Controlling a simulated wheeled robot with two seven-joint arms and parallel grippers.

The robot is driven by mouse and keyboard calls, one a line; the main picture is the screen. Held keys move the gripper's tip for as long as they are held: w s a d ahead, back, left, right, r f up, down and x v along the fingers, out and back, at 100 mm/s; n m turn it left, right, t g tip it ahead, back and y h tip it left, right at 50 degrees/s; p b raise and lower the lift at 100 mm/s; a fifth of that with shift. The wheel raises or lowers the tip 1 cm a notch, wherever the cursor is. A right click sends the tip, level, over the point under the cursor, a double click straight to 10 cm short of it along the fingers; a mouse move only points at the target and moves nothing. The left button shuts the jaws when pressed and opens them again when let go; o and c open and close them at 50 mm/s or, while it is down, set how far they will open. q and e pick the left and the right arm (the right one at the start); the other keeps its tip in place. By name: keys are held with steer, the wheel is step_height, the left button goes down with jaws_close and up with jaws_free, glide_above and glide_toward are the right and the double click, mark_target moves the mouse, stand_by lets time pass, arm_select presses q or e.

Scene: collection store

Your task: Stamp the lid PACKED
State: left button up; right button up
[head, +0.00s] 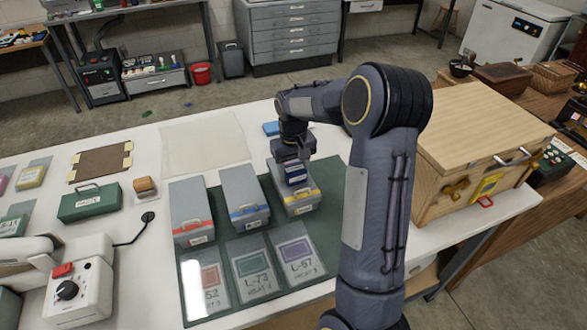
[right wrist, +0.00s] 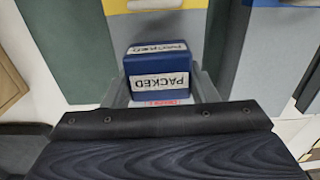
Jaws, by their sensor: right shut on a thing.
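My right gripper (head: 292,160) is shut on a blue stamp (head: 296,175) and points down over the grey lid of the yellow-banded box (head: 300,205). In the right wrist view the stamp (right wrist: 160,70) shows white PACKED labels on its faces. Small red lettering (right wrist: 162,102) shows beside the stamp, and I cannot tell what surface it is on. Whether the stamp touches the lid is hidden. A red-banded box (head: 188,205) and a blue-banded box (head: 243,195) stand to the left. My left gripper is not in view.
The boxes stand on a green mat (head: 230,300) with several printed cards in front. A large wooden crate (head: 480,135) stands close on the right. A blue item (head: 271,128) lies behind my gripper. A pale sheet (head: 205,143) and a green case (head: 90,202) lie to the left.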

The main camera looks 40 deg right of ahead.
steer(key=shift+r+p, duration=2.15)
steer(key=shift+r, duration=1)
